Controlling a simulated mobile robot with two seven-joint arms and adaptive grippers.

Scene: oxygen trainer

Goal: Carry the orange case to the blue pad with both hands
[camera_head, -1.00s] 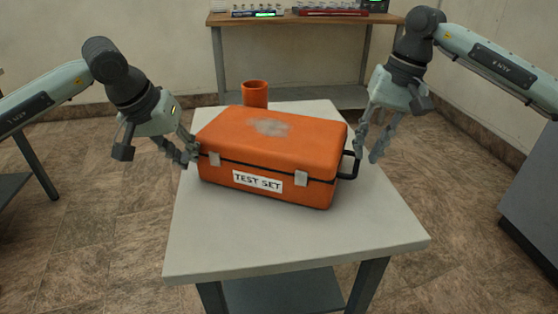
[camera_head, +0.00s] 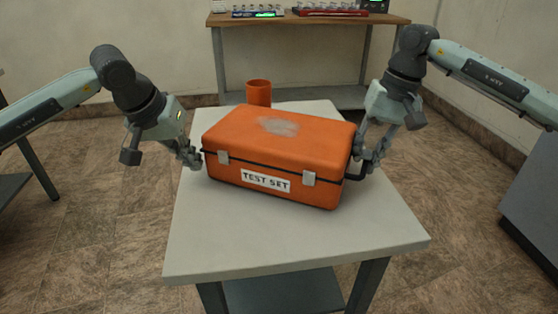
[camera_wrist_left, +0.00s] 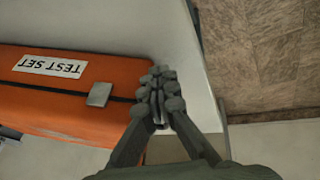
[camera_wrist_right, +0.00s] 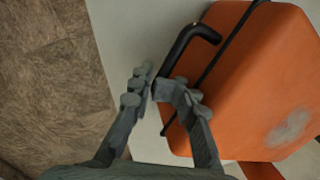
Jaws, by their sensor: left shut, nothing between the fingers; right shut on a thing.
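The orange case (camera_head: 275,150), labelled TEST SET, lies flat on the light grey table (camera_head: 300,245), slightly turned. My right gripper (camera_head: 368,158) is shut on the black handle (camera_wrist_right: 190,38) at the case's right end. In the right wrist view the fingers (camera_wrist_right: 150,85) hide part of that handle. My left gripper (camera_head: 194,157) is at the case's left end, its fingers together with nothing between them. The left wrist view shows these fingertips (camera_wrist_left: 163,88) beside the case's end (camera_wrist_left: 125,100). The left handle is hidden. No blue pad is seen.
An orange cup-like container (camera_head: 259,93) stands behind the case. A wooden bench (camera_head: 300,20) with racks is at the back wall. A grey cabinet (camera_head: 535,200) stands at the right. The table's front part is clear.

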